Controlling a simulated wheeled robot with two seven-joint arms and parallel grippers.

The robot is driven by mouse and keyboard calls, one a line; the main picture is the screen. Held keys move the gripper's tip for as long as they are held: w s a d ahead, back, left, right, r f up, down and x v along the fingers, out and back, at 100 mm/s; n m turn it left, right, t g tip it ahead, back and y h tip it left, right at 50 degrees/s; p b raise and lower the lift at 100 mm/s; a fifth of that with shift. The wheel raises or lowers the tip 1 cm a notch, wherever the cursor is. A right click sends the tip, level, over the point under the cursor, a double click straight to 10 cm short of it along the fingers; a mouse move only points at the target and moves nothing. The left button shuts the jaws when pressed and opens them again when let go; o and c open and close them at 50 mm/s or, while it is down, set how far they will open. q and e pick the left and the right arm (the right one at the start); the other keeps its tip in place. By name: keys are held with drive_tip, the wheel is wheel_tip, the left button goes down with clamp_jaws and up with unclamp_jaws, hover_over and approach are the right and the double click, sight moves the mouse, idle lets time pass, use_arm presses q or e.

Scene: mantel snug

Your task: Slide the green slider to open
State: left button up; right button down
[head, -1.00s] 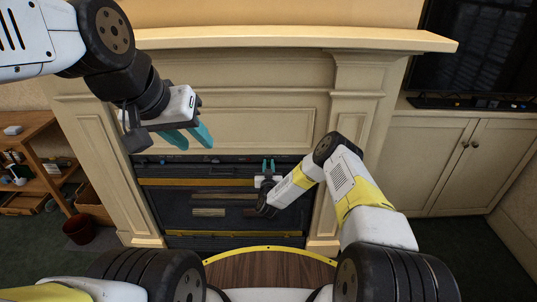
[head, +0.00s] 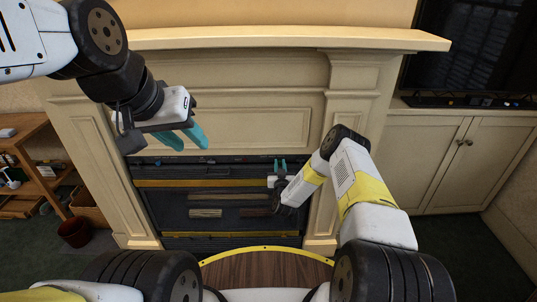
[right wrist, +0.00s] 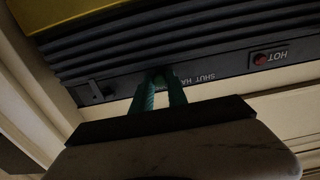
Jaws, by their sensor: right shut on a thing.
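The fireplace insert (head: 215,226) is a dark panel with slats inside a cream surround. Its top strip (right wrist: 212,78) carries lettering, partly covered by my gripper; "SHUT" can be read. My right gripper (head: 280,163) is at the right part of this strip in the head view. In the right wrist view its teal fingers (right wrist: 160,80) are closed at the strip beside the lettering. The green slider is not clearly visible; it appears to be between these fingers, mostly hidden. My left gripper (head: 193,149) is open and empty, raised in front of the surround, away from the strip.
A red button marked HOT (right wrist: 263,59) and a small dark lever (right wrist: 104,92) are on the same strip. The mantel shelf (head: 290,39) is above. A wooden shelf unit (head: 35,160) stands left, a cream cabinet (head: 425,165) right.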

drive_tip(key=shift+d, duration=0.35)
drive_tip(key=c, duration=1.3)
unclamp_jaws()
drive_tip(key=shift+d, duration=0.1)
drive_tip(key=s, duration=0.7)
drive_tip(key=shift+s, duration=0.4)
